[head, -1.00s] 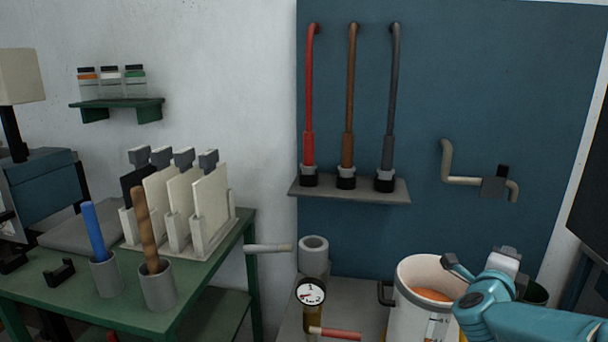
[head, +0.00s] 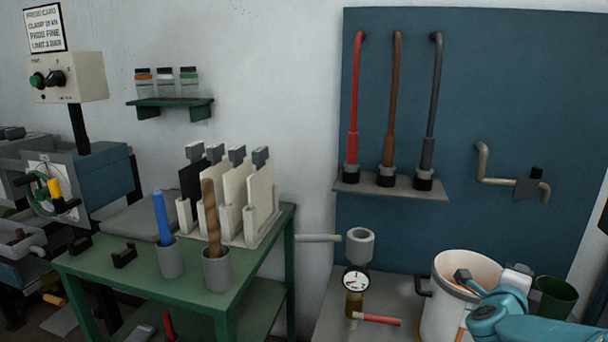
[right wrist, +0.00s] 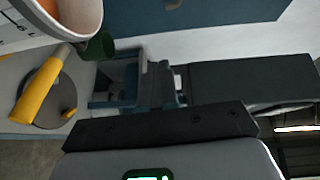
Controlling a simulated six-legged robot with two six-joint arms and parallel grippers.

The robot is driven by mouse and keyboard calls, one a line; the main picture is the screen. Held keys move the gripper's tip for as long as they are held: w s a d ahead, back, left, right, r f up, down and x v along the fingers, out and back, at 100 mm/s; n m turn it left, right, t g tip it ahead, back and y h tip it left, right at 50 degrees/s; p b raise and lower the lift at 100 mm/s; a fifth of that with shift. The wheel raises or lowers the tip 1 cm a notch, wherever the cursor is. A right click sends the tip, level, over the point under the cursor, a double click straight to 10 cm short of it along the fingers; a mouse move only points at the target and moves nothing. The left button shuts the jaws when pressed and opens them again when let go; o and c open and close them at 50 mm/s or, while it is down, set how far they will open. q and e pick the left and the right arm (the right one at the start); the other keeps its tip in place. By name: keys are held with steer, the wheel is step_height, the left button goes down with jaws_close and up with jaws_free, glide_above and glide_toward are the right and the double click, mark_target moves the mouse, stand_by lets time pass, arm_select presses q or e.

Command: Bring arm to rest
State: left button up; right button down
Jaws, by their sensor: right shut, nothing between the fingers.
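My right arm, teal, comes in from the lower right in the head view. My right gripper (head: 464,278) is shut and holds nothing. It shows in front of the rim of a white bucket (head: 437,308) with orange contents; I cannot tell whether it is over the bucket or nearer to me. In the right wrist view the bucket (right wrist: 88,28) is cut off at the top left. My left gripper is not in view.
A dark green cup (head: 556,298) stands right of the bucket. A gauge (head: 356,281) with a red handle (head: 377,320) is to its left. A green table (head: 140,283) holds cups and upright plates. A wall shelf (head: 405,190) bears three hoses.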

steer(key=s+a+f+n+g+y+p, duration=0.1)
steer(key=s+a+f+n+y+p, duration=0.15)
steer(key=a+f+n+y, duration=0.5)
steer(key=s+a+f+n+g+y+p, duration=0.1)
steer(key=a+f+n+y+p, duration=0.2)
steer(key=a+f, duration=0.9)
steer(key=s+a+f+n+g+y+p, duration=0.1)
steer(key=s+a+f+n+g+y, duration=0.1)
steer(key=s, duration=0.7)
steer(key=s+a+f+n+g+y, duration=0.2)
steer(key=s+a+f+n+g, duration=0.2)
steer(key=s+a+f+n, duration=0.3)
steer(key=s+a+f+n+g+y+p, duration=0.1)
steer(key=s+a+f+n, duration=0.4)
steer(key=s, duration=0.5)
steer(key=shift+s+a+g+y+p, duration=0.2)
steer(key=shift+s+g+y+p, duration=0.15)
steer(key=shift+g+y, duration=0.6)
steer(key=shift+n, duration=0.25)
